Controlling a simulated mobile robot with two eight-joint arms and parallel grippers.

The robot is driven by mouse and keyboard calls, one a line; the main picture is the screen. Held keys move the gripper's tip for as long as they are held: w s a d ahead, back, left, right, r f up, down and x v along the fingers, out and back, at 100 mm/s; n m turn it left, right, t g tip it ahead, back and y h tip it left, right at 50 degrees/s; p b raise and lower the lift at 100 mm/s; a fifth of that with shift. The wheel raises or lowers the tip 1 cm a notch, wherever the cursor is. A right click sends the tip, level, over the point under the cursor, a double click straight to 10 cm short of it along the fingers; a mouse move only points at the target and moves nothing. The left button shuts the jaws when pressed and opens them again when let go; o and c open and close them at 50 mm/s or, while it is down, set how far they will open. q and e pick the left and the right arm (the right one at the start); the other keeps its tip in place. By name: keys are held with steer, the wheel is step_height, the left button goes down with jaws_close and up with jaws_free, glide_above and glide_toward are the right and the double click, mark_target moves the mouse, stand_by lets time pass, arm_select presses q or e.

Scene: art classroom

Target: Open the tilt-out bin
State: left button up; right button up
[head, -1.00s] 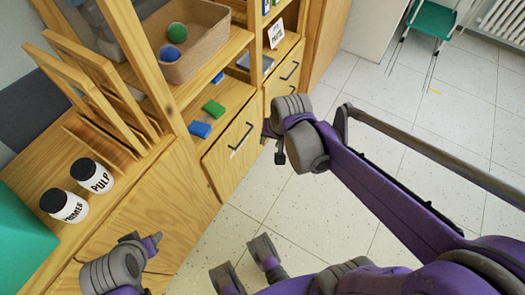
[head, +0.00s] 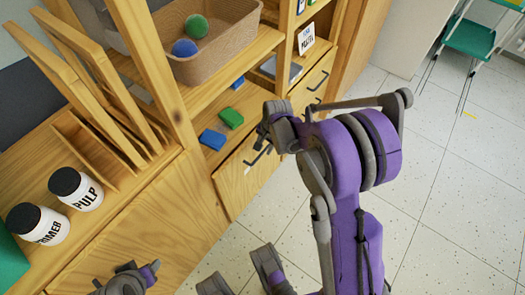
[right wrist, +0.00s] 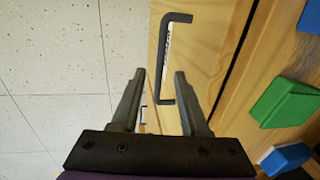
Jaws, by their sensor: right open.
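The bin is a light wood front panel (head: 238,188) in the lower part of the shelf unit, with a black bar handle (head: 258,152). It looks closed. In the right wrist view the handle (right wrist: 164,60) lies ahead of the fingers, and its near end shows in the gap between them. My right gripper (right wrist: 157,74) is open and empty. In the head view my right gripper (head: 262,134) is just in front of the panel, partly covering its top edge; contact with the handle cannot be told.
Green (head: 231,117) and blue (head: 212,139) blocks lie on the ledge above the panel. A basket (head: 220,52) with two balls stands higher. Two labelled jars (head: 75,188) stand on the left cabinet.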

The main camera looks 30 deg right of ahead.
mark_target(262, 153)
steer(key=shift+w+a+f+b, duration=0.1)
steer(key=shift+w+f+b, duration=0.05)
steer(key=shift+f, duration=0.65)
steer(key=shift+w+a+f+b, duration=0.1)
steer(key=shift+w+f+b, duration=0.05)
steer(key=shift+f, duration=0.65)
jaws_close()
steer(key=shift+d, duration=0.1)
